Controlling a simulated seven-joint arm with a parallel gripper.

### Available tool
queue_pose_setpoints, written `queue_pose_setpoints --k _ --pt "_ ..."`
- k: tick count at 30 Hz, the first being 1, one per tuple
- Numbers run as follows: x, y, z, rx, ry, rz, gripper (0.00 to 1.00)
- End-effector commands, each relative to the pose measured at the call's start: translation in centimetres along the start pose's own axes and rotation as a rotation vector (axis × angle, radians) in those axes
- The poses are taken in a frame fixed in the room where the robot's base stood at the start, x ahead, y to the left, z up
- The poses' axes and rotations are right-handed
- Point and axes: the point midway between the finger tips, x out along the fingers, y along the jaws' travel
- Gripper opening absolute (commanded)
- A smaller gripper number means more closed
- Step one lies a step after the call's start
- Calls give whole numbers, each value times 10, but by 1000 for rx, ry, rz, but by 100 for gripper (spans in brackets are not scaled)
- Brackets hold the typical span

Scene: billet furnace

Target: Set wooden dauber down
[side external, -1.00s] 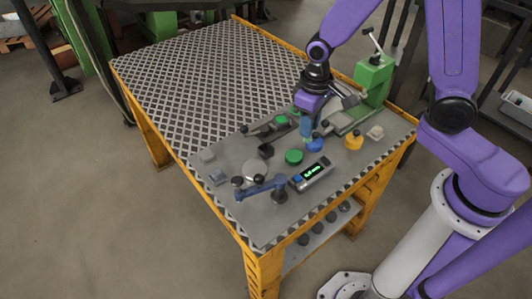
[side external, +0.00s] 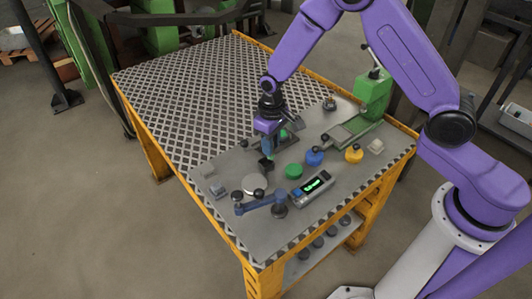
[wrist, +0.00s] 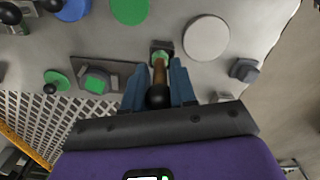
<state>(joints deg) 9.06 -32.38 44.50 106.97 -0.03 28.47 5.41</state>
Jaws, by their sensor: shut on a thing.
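The wooden dauber (wrist: 159,72) is between the blue fingers of my gripper (wrist: 159,82) in the wrist view. It has a brown handle and a black ball at the near end. Its greenish far end is at a small black square holder (wrist: 160,46); I cannot tell how deep it sits there. In the side view my gripper (side external: 268,150) points down just above the black holder (side external: 265,164). The dauber is mostly hidden by the fingers there.
A round grey disc (side external: 255,184) and a blue arm fixture (side external: 262,203) stand close by in front. A green disc (side external: 294,171), a blue pot (side external: 315,156), a yellow pot (side external: 354,154) and a display box (side external: 311,187) are to the right. The chequered tabletop (side external: 195,90) is clear.

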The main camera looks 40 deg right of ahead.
Motion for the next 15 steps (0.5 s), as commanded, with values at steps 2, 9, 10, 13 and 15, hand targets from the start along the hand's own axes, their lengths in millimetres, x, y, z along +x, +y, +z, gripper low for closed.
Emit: queue_pose_setpoints --k 2,9,10,13,15 --pt "8 1 -6 0 -1 0 0" --pt "19 1 -16 0 -1 0 0" --pt "22 1 -17 0 -1 0 0" --pt "36 1 -17 0 -5 0 0" --pt "44 1 -17 0 -3 0 0"
